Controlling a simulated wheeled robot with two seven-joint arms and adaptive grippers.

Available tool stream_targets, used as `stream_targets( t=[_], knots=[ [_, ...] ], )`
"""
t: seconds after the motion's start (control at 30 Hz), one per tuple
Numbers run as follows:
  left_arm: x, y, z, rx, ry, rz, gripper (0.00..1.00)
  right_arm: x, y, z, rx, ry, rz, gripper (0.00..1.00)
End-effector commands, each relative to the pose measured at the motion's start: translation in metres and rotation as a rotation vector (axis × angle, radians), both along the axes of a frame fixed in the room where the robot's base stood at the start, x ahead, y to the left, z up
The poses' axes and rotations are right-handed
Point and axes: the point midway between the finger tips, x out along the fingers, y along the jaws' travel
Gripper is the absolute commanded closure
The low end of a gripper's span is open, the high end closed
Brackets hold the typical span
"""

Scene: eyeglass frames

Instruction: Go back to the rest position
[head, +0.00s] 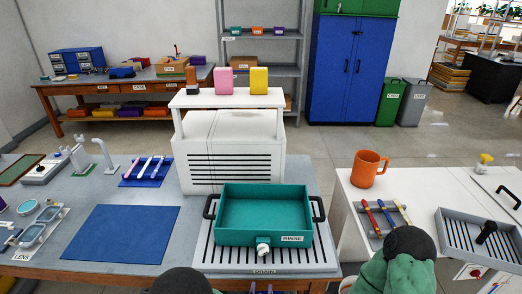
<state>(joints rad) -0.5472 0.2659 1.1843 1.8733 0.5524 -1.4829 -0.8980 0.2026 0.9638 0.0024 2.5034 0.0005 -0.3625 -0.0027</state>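A dark rounded part of my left arm shows at the bottom edge of the head view, left of the drain board. A green and black part of my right arm shows at the lower right, in front of the white counter. A teal rinse tray (262,211) with black handles and a white tap sits on the grey drain board (211,253). The tray looks empty. To its left lies a bare blue mat (118,233).
A white machine (197,148) stands behind the tray, with a pink container (223,82) and a yellow container (259,81) on its shelf. An orange mug (367,168) and a grey rack (487,242) stand on the right counter. Lens trays (34,236) lie far left.

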Motion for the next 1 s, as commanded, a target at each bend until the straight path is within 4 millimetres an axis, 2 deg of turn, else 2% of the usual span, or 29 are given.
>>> stream_targets(
  t=[0.1, 0.23, 0.37, 0.5, 0.63, 0.8, 0.9, 1.0],
  knots=[
    [0.007, 0.016, -0.040, -0.124, 0.206, 0.029, 0.55, 0.000, 0.000, 0.002, 0.000, 0.000, 0.000, 0.44],
    [0.002, 0.033, -0.080, -0.266, 0.427, 0.077, 0.55, 0.000, 0.000, 0.003, 0.000, 0.000, 0.000, 0.44],
    [-0.016, 0.049, -0.117, -0.404, 0.647, 0.149, 0.55, 0.000, 0.000, 0.004, 0.000, 0.000, 0.000, 0.44],
    [-0.048, 0.068, -0.150, -0.546, 0.883, 0.249, 0.55, 0.000, 0.000, 0.005, 0.000, 0.000, 0.000, 0.44],
    [-0.085, 0.082, -0.171, -0.664, 1.088, 0.357, 0.55, 0.000, 0.000, 0.006, 0.000, 0.000, 0.000, 0.44],
    [-0.127, 0.094, -0.185, -0.765, 1.286, 0.476, 0.55, 0.000, 0.000, 0.007, 0.000, 0.000, 0.000, 0.44],
    [-0.142, 0.097, -0.187, -0.795, 1.351, 0.516, 0.55, 0.000, 0.000, 0.008, 0.000, 0.000, 0.000, 0.44],
    [-0.148, 0.099, -0.188, -0.807, 1.380, 0.534, 0.55, 0.000, 0.000, 0.008, 0.000, 0.000, 0.000, 0.44]
  ],
)
